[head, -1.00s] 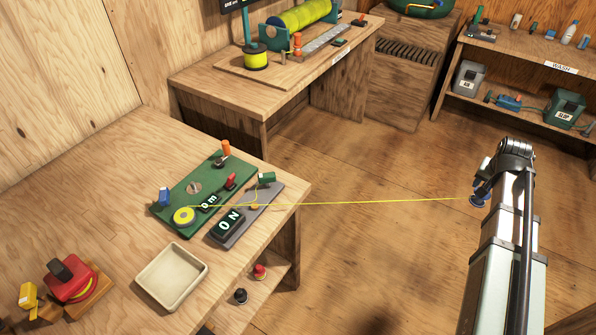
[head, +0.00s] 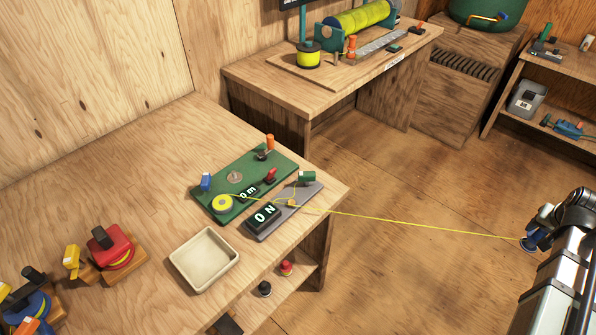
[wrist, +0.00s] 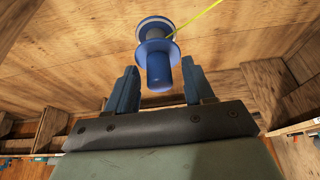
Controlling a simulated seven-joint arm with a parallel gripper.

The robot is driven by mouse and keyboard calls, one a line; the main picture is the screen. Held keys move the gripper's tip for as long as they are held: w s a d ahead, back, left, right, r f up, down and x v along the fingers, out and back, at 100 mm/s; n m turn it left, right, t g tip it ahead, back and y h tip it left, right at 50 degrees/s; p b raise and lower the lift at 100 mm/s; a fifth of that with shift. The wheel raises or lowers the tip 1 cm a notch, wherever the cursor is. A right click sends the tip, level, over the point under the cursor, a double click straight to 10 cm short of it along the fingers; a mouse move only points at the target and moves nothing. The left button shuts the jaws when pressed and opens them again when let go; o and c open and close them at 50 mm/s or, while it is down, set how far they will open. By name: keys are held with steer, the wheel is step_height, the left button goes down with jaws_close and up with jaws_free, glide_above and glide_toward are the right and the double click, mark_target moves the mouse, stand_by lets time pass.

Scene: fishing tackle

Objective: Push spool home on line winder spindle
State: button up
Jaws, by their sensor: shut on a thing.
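A green board (head: 230,204) on the near table carries a yellow spool (head: 222,203), a grey disc (head: 235,177), a red knob (head: 271,174) and a small display (head: 248,191). My gripper (head: 532,238) is over the floor at the right, well away from the table. It is shut on a blue flanged piece with a stem, which shows in the wrist view (wrist: 157,55). The line runs off this piece. I cannot tell how fully the yellow spool is seated.
A grey board (head: 298,205) with a display reading 0 N lies beside the green board. An empty cream tray (head: 236,262) sits in front. Red and blue reels stand at the left (head: 110,245). A bench (head: 340,95) stands behind. The floor between is clear.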

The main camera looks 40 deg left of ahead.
steer(key=shift+a, duration=0.1)
stand_by(0.7)
steer(key=s+a+r+n+y, duration=0.1)
steer(key=s+a+r+n, duration=0.1)
steer(key=a, duration=1.3)
steer(key=s+a+r+n+g+y, duration=0.1)
steer(key=s+a+r+n, duration=0.15)
steer(key=a, duration=1.15)
steer(key=s+a+r+n+y, duration=0.1)
steer(key=s+a+r+n, duration=0.15)
steer(key=a, duration=1.25)
steer(key=s+a+r+n+g, duration=0.1)
steer(key=s+a+r+n, duration=0.2)
steer(key=s+a, duration=1.3)
steer(key=s+a+r+n+g+y, duration=0.1)
steer(key=s+a+r+n, duration=0.2)
steer(key=s+a, duration=1.4)
steer(key=shift+s+a+r+n, duration=0.2)
steer(key=shift+s+a+n, duration=0.15)
steer(key=shift+n, duration=0.65)
steer(key=shift+f, duration=0.15)
glide_above(234, 172)
steer(key=shift+f, duration=2.75)
steer(key=shift+f, duration=1.3)
